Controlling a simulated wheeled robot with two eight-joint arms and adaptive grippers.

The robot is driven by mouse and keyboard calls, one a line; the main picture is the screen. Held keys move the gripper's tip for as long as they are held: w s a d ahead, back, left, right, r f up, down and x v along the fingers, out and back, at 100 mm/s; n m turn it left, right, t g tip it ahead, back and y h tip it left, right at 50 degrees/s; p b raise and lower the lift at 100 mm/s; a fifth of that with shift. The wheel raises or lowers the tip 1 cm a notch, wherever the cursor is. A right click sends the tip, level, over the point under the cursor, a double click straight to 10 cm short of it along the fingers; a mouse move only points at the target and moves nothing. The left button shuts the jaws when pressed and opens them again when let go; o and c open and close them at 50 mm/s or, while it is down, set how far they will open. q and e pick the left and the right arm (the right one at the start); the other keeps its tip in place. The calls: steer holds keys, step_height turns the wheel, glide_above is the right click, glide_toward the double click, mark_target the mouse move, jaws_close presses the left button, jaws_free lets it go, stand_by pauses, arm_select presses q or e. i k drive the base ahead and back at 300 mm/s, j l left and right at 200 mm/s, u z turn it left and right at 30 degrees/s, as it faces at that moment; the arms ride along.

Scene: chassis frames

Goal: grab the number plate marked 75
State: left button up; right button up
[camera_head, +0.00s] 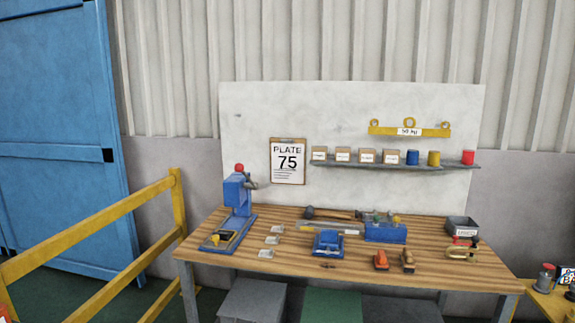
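A clipboard sheet (288,161) reading "PLATE 75" hangs on the pale backboard above the workbench. Several small light plates (272,240) lie in a column on the wooden bench top, right of a blue press (236,208). Their markings are too small to read, so I cannot tell which one bears 75. Neither of my grippers is in view.
The wooden workbench (340,264) holds blue tools, a hammer, clamps and a small dark bin (462,226). A shelf (400,166) above carries boxes and coloured cans. A yellow railing (95,231) stands at left, with grey and green boxes under the bench.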

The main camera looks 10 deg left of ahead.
mark_target(275, 229)
steer(key=i+j+u, duration=0.25)
steer(key=i, duration=0.5)
steer(key=i+u, duration=0.25)
steer(key=i, duration=0.5)
